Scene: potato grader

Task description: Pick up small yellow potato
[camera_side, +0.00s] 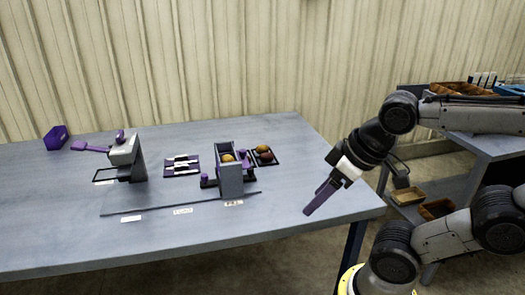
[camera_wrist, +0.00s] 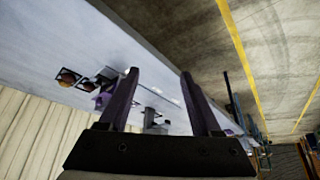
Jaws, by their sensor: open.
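A yellow potato (camera_side: 228,157) shows at the open top of an upright grey box-shaped holder (camera_side: 231,184) on the table. An orange-brown potato (camera_side: 262,149) and a dark reddish potato (camera_side: 266,158) lie in a small black tray (camera_side: 276,161) just behind it to the right. My gripper (camera_side: 308,212) has purple fingers and hangs over the table's right end, to the right of and apart from the holder and tray. In the wrist view its two fingers (camera_wrist: 160,75) are spread with nothing between them. A potato (camera_wrist: 68,76) shows small at that view's left; I cannot tell which.
A grey and purple device (camera_side: 124,155) stands on the left, with a purple bin (camera_side: 56,137) behind it. A rack of dark and white pieces (camera_side: 182,166) lies mid-table. A thin dark strip (camera_side: 165,209) runs along the front. The table's right end is bare.

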